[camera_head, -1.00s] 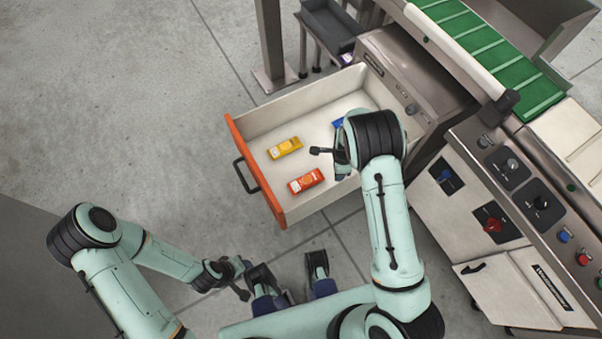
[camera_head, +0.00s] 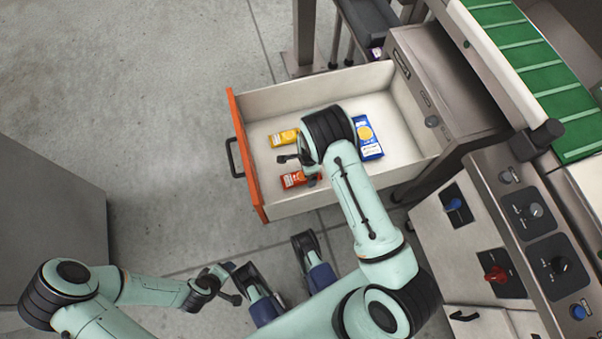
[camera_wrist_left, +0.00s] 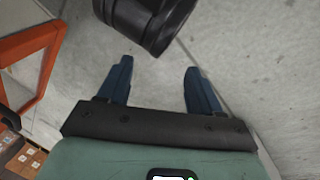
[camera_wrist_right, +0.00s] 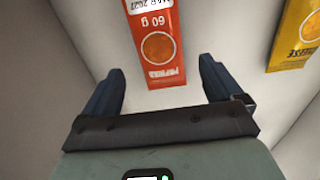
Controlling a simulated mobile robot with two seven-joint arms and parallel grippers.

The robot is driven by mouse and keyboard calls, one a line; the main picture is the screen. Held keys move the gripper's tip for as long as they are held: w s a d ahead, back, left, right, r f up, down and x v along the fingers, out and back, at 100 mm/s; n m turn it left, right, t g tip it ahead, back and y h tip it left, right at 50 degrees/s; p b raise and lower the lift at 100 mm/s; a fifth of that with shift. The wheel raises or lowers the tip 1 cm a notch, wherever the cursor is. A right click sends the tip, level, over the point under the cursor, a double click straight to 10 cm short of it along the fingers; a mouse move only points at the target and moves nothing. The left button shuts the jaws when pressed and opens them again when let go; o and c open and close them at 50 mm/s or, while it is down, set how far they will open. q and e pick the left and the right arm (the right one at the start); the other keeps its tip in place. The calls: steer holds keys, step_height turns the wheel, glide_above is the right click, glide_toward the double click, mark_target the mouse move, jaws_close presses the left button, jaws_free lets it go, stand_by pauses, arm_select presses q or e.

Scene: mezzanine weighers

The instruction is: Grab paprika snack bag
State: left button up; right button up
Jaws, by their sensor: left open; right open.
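The paprika snack bag (camera_head: 292,180) is orange-red and lies in the open drawer near its front corner, partly hidden by my right arm. The right wrist view shows its printed face (camera_wrist_right: 158,45), with its near end between the fingertips in the picture. My right gripper (camera_wrist_right: 161,68) is open and empty over the drawer; in the head view my wrist hides most of it. I cannot tell its exact height above the bag. My left gripper (camera_wrist_left: 158,65) is open and empty over the floor, outside the drawer.
A yellow cheese bag (camera_head: 284,137) and a blue bag (camera_head: 368,138) also lie in the drawer. The drawer's orange front (camera_head: 245,165) and pale walls surround them. A control panel (camera_head: 530,225) and green conveyor (camera_head: 545,75) stand to the right. Open floor lies left.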

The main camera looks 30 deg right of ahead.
mark_target(301, 177)
step_height(301, 177, down, 3)
steer(key=shift+w+f+b, duration=0.1)
steer(key=shift+f+b, duration=0.05)
steer(key=shift+b, duration=0.3)
steer(key=shift+a+f, duration=0.1)
steer(key=shift+f, duration=0.25)
arm_select(q)
steer(key=shift+w+a+f+t, duration=0.25)
steer(key=shift+w+f, duration=0.1)
steer(key=shift+w, duration=0.15)
steer(key=shift+w+a+f+t, duration=0.15)
steer(key=shift+w+a+f, duration=0.1)
steer(key=shift+w+f, duration=0.15)
arm_select(e)
steer(key=c, duration=1.1)
